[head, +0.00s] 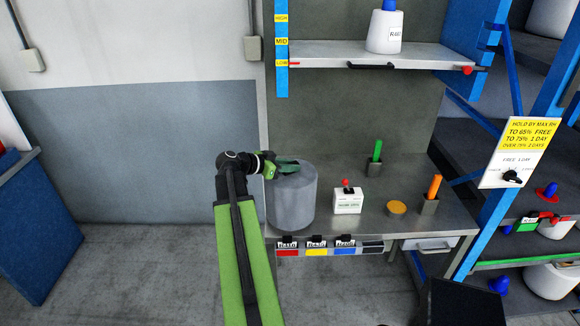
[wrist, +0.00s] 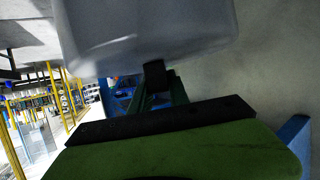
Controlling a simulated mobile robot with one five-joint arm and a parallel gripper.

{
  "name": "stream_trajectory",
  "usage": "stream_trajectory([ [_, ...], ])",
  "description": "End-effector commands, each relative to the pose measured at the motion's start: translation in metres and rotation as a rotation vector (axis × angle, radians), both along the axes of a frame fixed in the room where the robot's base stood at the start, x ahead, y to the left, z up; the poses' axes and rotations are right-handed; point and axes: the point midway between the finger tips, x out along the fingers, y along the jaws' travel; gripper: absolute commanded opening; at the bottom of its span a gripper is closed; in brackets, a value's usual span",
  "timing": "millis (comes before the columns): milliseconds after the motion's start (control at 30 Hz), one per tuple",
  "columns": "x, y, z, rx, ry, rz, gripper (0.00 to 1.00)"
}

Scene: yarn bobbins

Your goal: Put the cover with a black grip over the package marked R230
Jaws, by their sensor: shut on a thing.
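My gripper (head: 287,166) is shut at the top of a grey, cloudy cylinder-shaped cover (head: 293,203). The cover is upright at the left end of the bench; I cannot tell if its base touches the bench top. In the wrist view the cover (wrist: 150,35) fills the upper part, with a black piece, seemingly its grip (wrist: 155,77), at the jaws. The inside of the cover does not show. No package clearly reads R230.
On the bench (head: 335,228) are a white box with a red knob (head: 347,200), an orange disc (head: 397,208), a green stick in a holder (head: 375,156) and an orange stick in a holder (head: 431,195). Coloured tags line the front edge. A rack with more packages (head: 555,228) stands right.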

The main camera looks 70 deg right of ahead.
Motion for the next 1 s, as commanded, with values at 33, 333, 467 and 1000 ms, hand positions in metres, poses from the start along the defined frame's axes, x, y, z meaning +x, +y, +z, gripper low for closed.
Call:
stream_trajectory([
  [33,0.0,0.0,-0.008,0.0,0.0,0.0,0.0],
  [333,0.001,0.001,-0.013,0.0,0.0,0.001,0.0],
  [467,0.001,0.001,-0.013,0.0,0.0,0.002,0.0],
  [1000,0.001,0.001,-0.019,0.0,0.0,0.001,0.32],
])
